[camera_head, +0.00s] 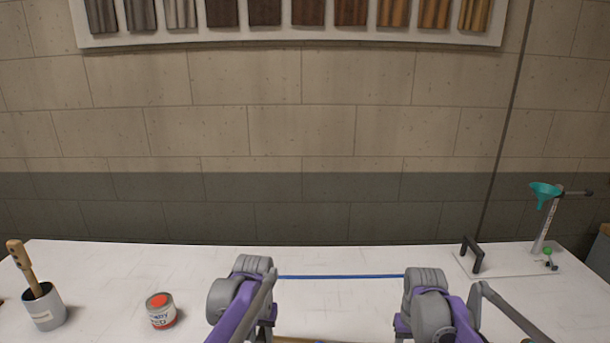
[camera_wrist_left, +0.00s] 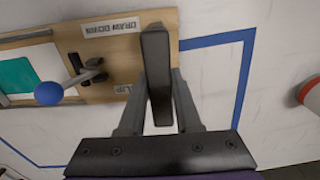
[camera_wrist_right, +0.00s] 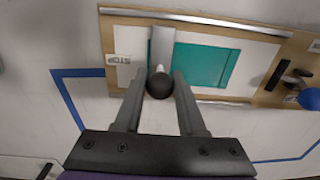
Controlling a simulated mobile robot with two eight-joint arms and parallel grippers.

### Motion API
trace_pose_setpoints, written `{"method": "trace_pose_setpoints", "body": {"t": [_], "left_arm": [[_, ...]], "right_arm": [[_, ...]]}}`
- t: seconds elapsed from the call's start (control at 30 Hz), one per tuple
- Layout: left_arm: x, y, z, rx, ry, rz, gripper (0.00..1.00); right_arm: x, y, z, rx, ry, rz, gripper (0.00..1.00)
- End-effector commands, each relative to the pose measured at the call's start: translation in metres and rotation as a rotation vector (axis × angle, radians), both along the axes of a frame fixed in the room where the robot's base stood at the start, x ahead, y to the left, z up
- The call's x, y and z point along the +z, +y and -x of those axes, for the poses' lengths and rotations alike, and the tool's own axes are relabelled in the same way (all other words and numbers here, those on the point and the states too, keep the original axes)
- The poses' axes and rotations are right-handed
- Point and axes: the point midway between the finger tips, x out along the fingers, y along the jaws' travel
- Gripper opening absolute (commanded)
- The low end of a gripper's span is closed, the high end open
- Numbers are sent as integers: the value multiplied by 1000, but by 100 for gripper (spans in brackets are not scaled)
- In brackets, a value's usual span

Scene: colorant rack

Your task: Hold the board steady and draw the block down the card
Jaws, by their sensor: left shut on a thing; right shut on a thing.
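The wooden board (camera_wrist_left: 115,50) carries a "DRAW DOWN" label and a black handle (camera_wrist_left: 156,60). My left gripper (camera_wrist_left: 160,85) is shut on this handle. A clip with a blue ball lever (camera_wrist_left: 48,93) sits on the board beside it. In the right wrist view the white card (camera_wrist_right: 130,42) lies on the board with a teal film (camera_wrist_right: 205,62) across much of it. The grey block (camera_wrist_right: 162,45) stands across the card at the film's left end, near the "STOP" label. My right gripper (camera_wrist_right: 159,90) is shut on the block's black knob (camera_wrist_right: 159,85). The head view hides both gripper tips.
Blue tape (camera_head: 340,277) outlines an area on the white table (camera_head: 340,257). A red-and-white can (camera_head: 161,311) and a grey pot with a brush (camera_head: 42,308) stand left. A stand with a teal funnel (camera_head: 544,193) is at the right. The table behind the tape is clear.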

Motion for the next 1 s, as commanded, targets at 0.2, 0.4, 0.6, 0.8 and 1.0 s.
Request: {"method": "trace_pose_setpoints", "body": {"t": [0.2,0.4,0.6,0.8,1.0], "left_arm": [[0,2,0,2,0,-3,0],[0,2,0,2,0,-3,0],[0,2,0,2,0,-3,0],[0,2,0,2,0,-3,0],[0,2,0,2,0,-3,0]], "right_arm": [[0,-10,1,-3,0,4,0],[0,-10,1,-2,0,4,0],[0,-14,2,-2,0,4,0],[0,-17,2,-2,0,4,0],[0,-17,2,-2,0,3,55]]}}
